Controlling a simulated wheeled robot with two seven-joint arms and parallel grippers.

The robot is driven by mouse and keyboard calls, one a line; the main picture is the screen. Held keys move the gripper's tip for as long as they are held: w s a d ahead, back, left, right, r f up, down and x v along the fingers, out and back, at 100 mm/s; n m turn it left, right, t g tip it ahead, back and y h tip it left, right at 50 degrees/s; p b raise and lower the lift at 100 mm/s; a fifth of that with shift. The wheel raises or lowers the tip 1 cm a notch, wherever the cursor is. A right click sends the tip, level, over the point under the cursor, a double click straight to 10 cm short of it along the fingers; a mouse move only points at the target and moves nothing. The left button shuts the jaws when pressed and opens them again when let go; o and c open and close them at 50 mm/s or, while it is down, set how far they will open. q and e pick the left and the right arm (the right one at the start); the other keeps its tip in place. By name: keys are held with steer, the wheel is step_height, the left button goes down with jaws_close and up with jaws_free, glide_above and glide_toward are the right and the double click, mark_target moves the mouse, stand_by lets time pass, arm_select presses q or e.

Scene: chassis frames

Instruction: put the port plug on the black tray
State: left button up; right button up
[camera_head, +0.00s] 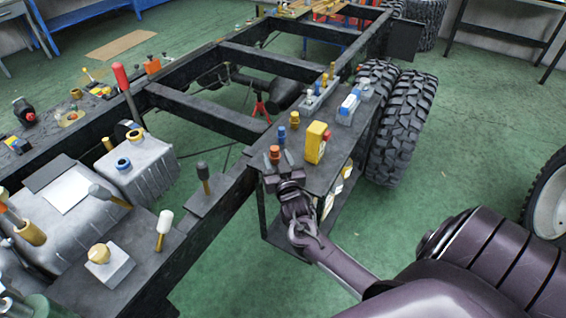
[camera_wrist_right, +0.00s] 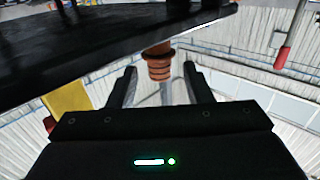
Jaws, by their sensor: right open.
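An orange-brown ribbed plug (camera_head: 274,152), which looks like the port plug, stands at the near left end of a dark shelf. It also shows in the right wrist view (camera_wrist_right: 159,62), near the dark slab's edge and between the fingertips. My right gripper (camera_head: 283,164) is open, its fingers around the plug with gaps on both sides in the wrist view (camera_wrist_right: 160,70). The dark shelf surface (camera_head: 313,178) bears the plug and other parts; I cannot tell whether it is the black tray. A smaller dark plate (camera_head: 207,196) lies left of it. My left gripper is not in view.
A yellow block (camera_head: 315,142) and blue-topped parts stand close behind the plug. A white-and-blue part (camera_head: 349,106) stands farther back. Large tires (camera_head: 402,125) flank the shelf on the right. A grey tank (camera_head: 140,168) and dark frame rails lie left.

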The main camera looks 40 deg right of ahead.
steer(key=v, duration=0.8)
steer(key=shift+s, duration=0.35)
steer(key=shift+a, duration=0.2)
steer(key=w+a+f+n+g+y, duration=0.2)
steer(key=a+f+n+y, duration=0.2)
steer(key=a+f+y, duration=0.5)
steer(key=s+a+f+n+g+h, duration=0.15)
steer(key=s+f, duration=0.25)
steer(key=f, duration=0.5)
steer(key=s+a+f+g+h, duration=0.1)
steer(key=s+a+f+g, duration=0.15)
steer(key=s+f, duration=0.4)
steer(key=s+f+g, duration=0.3)
steer(key=s+f, duration=0.4)
steer(key=s, duration=0.3)
steer(key=s+d+f+n+g, duration=0.1)
steer(key=s+f+g, duration=0.2)
steer(key=s+f, duration=0.4)
steer(key=s+f+g, duration=0.3)
steer(key=s+f, duration=0.4)
steer(key=s, duration=0.6)
steer(key=shift+s+d+f+g+p, duration=0.2)
steer(key=shift+g+p, duration=0.1)
steer(key=shift+p, duration=0.1)
